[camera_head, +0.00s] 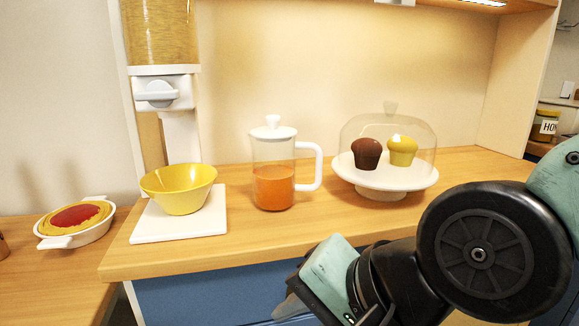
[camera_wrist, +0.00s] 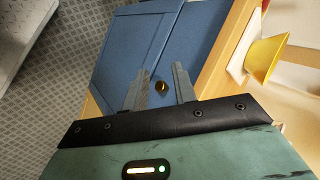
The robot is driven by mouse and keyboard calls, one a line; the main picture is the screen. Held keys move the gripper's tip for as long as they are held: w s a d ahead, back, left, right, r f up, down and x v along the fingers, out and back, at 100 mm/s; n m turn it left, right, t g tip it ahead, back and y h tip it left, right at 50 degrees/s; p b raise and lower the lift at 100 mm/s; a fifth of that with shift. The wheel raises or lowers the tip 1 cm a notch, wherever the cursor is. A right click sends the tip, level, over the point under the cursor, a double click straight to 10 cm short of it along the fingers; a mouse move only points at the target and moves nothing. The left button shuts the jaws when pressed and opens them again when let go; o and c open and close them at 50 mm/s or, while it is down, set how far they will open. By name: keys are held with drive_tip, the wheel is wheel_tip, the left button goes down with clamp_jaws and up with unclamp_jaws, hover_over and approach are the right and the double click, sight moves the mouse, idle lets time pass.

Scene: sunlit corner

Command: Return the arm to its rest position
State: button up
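My arm shows at the lower right of the head view, in front of the wooden counter (camera_head: 330,233). My gripper (camera_head: 285,312) points down and to the left, below the counter's front edge, partly cut off by the frame bottom. In the wrist view my gripper (camera_wrist: 160,82) has its two grey fingers apart with nothing between them. I cannot tell whether the fingers touch the cabinet.
On the counter stand a yellow bowl (camera_head: 180,192) on a white dispenser base (camera_head: 150,228), a jug of orange liquid (camera_head: 272,185) and a domed cake stand (camera_head: 385,188) with two muffins. A pasta dish (camera_head: 75,238) sits on the lower left surface. Tiled floor (camera_wrist: 60,75) lies left in the wrist view.

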drive_tip(key=s+d+f+n+g+h+p, duration=0.1)
drive_tip(key=s+d+f+n+g+h, duration=0.15)
drive_tip(key=d+n, duration=0.45)
drive_tip(key=s+d+f+n+g+h, duration=0.2)
drive_tip(key=d+f+n+h, duration=0.2)
drive_tip(key=d+n, duration=0.25)
wheel_tip(320, 180, up, 21)
drive_tip(key=p, duration=2)
drive_tip(key=shift+w+a, duration=0.15)
drive_tip(key=shift+a, duration=0.25)
